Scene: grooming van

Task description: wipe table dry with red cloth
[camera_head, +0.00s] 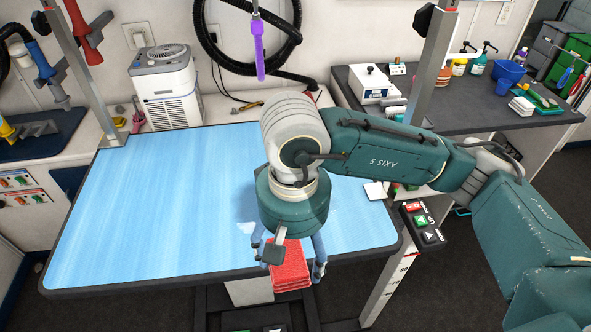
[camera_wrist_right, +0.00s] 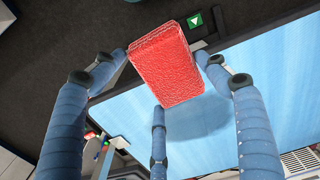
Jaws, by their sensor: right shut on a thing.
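The blue grooming table (camera_head: 150,200) fills the middle of the head view, with a dark rim; its top also shows in the wrist view (camera_wrist_right: 270,70). Faint streaks and a paler patch show on its surface. The folded red cloth (camera_head: 289,268) is at the table's front edge, below my right gripper (camera_head: 291,262). In the right wrist view the red cloth (camera_wrist_right: 168,65) sits between the blue fingers of my right gripper (camera_wrist_right: 165,75), which is shut on it. I cannot tell whether the cloth touches the table. My left gripper is not in view.
Two grey posts rise at the table's back corners. A purple nozzle (camera_head: 260,48) hangs above the back edge. A white machine (camera_head: 167,88) stands behind left. A dark counter (camera_head: 440,100) with bottles and a blue cup (camera_head: 508,77) is at right. The table's left half is clear.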

